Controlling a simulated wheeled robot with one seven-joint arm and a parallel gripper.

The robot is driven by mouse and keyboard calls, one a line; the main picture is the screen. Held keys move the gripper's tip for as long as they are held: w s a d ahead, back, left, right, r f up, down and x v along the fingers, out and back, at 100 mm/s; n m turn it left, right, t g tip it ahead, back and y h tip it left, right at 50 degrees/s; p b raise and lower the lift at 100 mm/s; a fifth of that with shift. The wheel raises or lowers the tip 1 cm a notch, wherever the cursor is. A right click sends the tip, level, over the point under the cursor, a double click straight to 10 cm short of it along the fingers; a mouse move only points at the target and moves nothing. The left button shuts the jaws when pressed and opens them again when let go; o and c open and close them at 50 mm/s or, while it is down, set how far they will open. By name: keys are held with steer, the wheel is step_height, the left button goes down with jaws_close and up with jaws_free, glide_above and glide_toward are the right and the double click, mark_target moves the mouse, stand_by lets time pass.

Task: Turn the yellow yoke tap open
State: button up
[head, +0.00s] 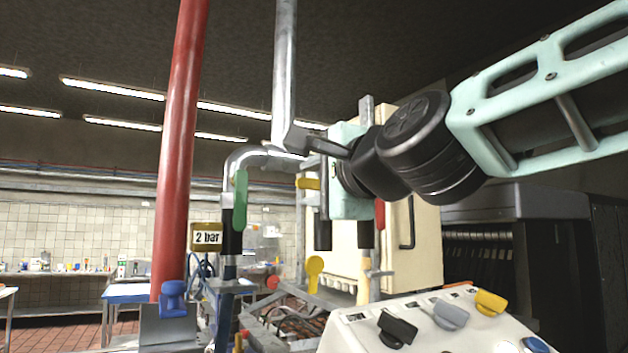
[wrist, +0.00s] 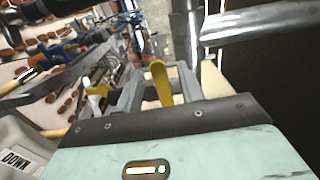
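A yellow handle (head: 308,183) shows just left of my gripper's mint body in the head view. It looks like the yoke tap's handle, but I cannot be sure. In the wrist view a yellow handle (wrist: 161,82) stands upright between the two grey fingers of my gripper (wrist: 158,92). The fingers are apart, with a visible gap on each side of the handle, so my gripper looks open. Whether the handle lies fully between the fingertips in depth is unclear. The tap's body is mostly hidden by my gripper.
A lower yellow lever (head: 314,272) stands below. A green lever (head: 240,200) and a red pipe (head: 180,150) are to the left. A red handle (head: 380,213) is close on the right. A control panel (head: 365,335) with several knobs is in front.

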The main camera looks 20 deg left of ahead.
jaws_close()
